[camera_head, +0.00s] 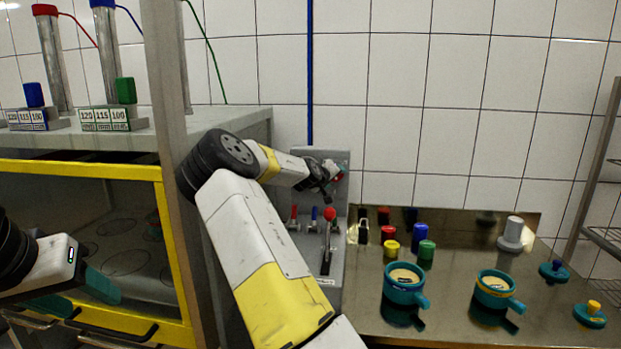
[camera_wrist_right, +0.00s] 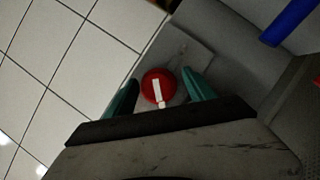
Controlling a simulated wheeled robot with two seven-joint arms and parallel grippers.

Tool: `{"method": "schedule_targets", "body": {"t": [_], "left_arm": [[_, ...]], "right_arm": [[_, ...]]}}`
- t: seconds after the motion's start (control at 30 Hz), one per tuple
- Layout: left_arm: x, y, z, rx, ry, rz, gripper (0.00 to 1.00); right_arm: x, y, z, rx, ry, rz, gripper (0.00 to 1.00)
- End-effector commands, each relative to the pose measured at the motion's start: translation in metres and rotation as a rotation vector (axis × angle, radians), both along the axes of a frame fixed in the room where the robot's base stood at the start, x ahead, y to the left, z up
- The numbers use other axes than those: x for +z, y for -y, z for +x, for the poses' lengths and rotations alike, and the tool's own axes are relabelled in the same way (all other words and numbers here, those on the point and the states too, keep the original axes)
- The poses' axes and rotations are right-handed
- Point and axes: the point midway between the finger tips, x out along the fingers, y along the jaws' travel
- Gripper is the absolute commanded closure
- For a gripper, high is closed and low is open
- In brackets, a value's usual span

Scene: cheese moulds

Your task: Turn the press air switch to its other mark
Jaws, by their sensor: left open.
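The press air switch is a round red knob with a white bar, on a grey panel (camera_head: 299,263) against the tiled wall. In the right wrist view the knob (camera_wrist_right: 150,88) lies between the teal fingers of my right gripper (camera_wrist_right: 160,92), with a gap on each side. Its white bar runs nearly up and down in that view. The panel's marks cannot be made out. In the head view my right gripper (camera_head: 332,180) is at the panel's upper part and largely hides the knob. My left gripper (camera_head: 80,288) is open and empty at the lower left, before the yellow-framed press.
Red and blue small levers and a red-topped lever (camera_head: 330,214) stand lower on the panel. A steel table (camera_head: 450,315) to the right holds teal moulds (camera_head: 405,289), coloured weights and a grey cylinder (camera_head: 513,234). A grey post (camera_head: 168,70) stands left of my right arm.

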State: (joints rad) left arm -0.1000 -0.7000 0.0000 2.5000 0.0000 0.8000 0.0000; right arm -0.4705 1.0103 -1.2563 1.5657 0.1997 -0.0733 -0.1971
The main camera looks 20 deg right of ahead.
Motion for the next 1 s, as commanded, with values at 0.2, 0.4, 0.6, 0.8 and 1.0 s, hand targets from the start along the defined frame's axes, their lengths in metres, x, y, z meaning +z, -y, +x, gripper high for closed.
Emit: {"method": "schedule_targets", "body": {"t": [0.2, 0.4, 0.6, 0.8, 1.0], "left_arm": [[0.000, 0.000, 0.000, 0.000, 0.000, 0.000, 0.47], [0.000, 0.000, 0.000, 0.000, 0.000, 0.000, 0.47], [0.000, 0.000, 0.000, 0.000, 0.000, 0.000, 0.47], [0.000, 0.000, 0.000, 0.000, 0.000, 0.000, 0.47], [0.000, 0.000, 0.000, 0.000, 0.000, 0.000, 0.47]], "right_arm": [[0.001, 0.000, 0.001, 0.001, 0.002, 0.000, 0.41], [0.001, 0.001, 0.000, -0.001, 0.003, 0.000, 0.41], [0.002, 0.002, -0.001, -0.003, 0.004, 0.000, 0.41], [0.004, -0.003, -0.004, -0.002, 0.004, 0.001, 0.41], [0.014, -0.026, -0.024, 0.000, 0.004, 0.001, 0.41]]}}
